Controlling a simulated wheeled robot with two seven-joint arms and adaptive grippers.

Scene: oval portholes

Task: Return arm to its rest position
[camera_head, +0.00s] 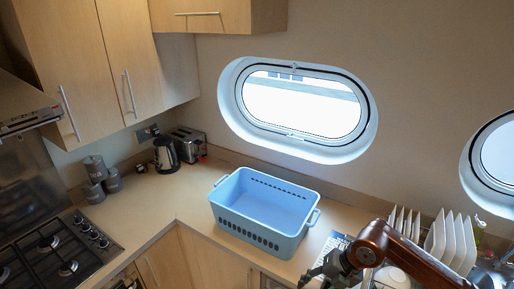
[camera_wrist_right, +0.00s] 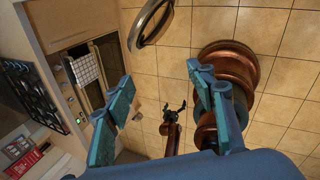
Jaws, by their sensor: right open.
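My right arm, brown and jointed, reaches in from the lower right of the head view. The left gripper is not in the head view.
An empty light-blue basket (camera_head: 300,196) stands on the counter (camera_head: 150,204). A dish rack with white plates (camera_head: 455,243) is close behind my right arm. The hob (camera_head: 55,254), kettle (camera_head: 165,155) and toaster (camera_head: 189,145) are left. Tiled floor (camera_wrist_right: 282,55) is open below.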

